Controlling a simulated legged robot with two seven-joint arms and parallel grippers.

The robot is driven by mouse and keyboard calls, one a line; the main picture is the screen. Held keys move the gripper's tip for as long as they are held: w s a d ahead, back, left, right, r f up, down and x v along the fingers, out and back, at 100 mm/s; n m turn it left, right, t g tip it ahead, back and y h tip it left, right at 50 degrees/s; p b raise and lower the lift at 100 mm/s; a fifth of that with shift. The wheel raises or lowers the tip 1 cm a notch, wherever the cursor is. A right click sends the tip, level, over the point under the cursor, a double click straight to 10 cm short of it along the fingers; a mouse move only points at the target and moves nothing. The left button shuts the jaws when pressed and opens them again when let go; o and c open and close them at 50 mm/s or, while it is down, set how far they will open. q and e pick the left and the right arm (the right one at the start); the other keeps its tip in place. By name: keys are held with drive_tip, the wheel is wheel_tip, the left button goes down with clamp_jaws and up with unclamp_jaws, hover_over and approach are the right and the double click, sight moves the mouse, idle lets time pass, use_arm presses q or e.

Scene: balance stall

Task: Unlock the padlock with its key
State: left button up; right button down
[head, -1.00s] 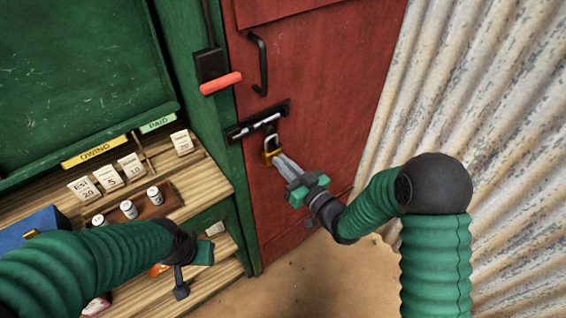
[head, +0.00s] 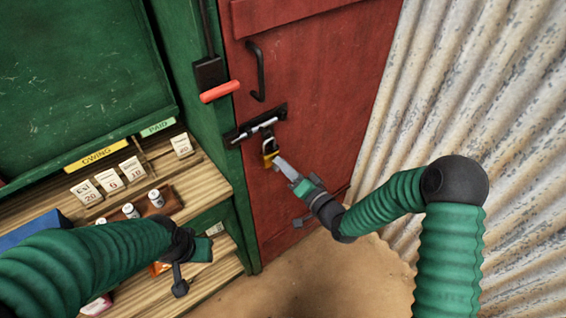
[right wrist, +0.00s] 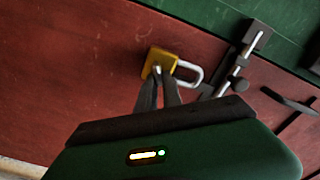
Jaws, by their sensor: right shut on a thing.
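The brass padlock (head: 269,158) hangs by its silver shackle below the bolt (head: 256,130) on the red door. In the right wrist view, the padlock (right wrist: 160,62) shows its yellow body, with the shackle towards the bolt (right wrist: 238,62). My right gripper (head: 281,163) is at the padlock's lower side, its fingers closed together at the tips. It is shut on a small pale thing, seemingly the key (right wrist: 157,70), mostly hidden between fingertips and padlock. I cannot tell whether the shackle is open. My left gripper (head: 190,268) is low by the shelves; its jaw opening is unclear.
A black door handle (head: 257,72) and a red-handled switch box (head: 211,78) are above the bolt. Price cards and small jars (head: 131,210) stand on the wooden counter at left. Corrugated metal sheet (head: 470,90) is at right.

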drive_tip(key=shift+d+f+m+p, duration=0.15)
drive_tip(key=shift+m+p, duration=0.1)
drive_tip(key=shift+m, duration=0.85)
drive_tip(key=shift+a+f+m+p, duration=0.1)
drive_tip(key=shift+f+m+p, duration=0.15)
drive_tip(key=shift+m, duration=0.85)
drive_tip(key=shift+d+f+m+p, duration=0.1)
drive_tip(key=shift+m+p, duration=0.15)
drive_tip(key=shift+m, duration=0.85)
drive_tip(key=c, duration=1.5)
unclamp_jaws()
drive_tip(key=shift+w, duration=0.1)
drive_tip(key=v, duration=1.7)
drive_tip(key=shift+w+b, duration=0.1)
drive_tip(key=shift+b, duration=0.25)
